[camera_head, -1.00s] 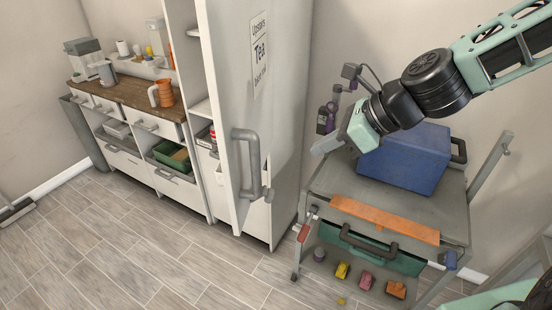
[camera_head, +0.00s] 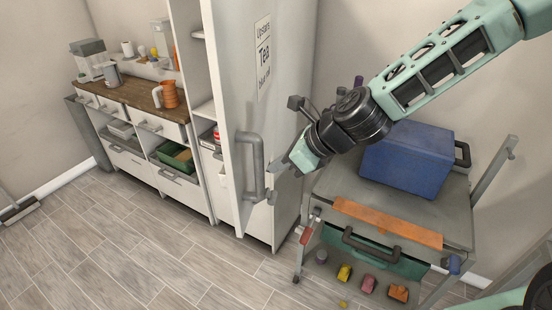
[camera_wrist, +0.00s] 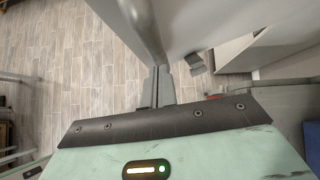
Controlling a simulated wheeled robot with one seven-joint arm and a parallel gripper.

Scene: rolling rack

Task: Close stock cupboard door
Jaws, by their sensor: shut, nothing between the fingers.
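In the wrist view the shut fingers (camera_wrist: 158,88) point at a pale upright bar at the top, beside the door face (camera_wrist: 215,22).
A rolling rack (camera_head: 460,205) with a blue box (camera_head: 407,157) and an orange board (camera_head: 388,222) stands right of the cupboard. A counter (camera_head: 140,95) with a jug (camera_head: 168,94) is at the left. The wooden floor in front is clear.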

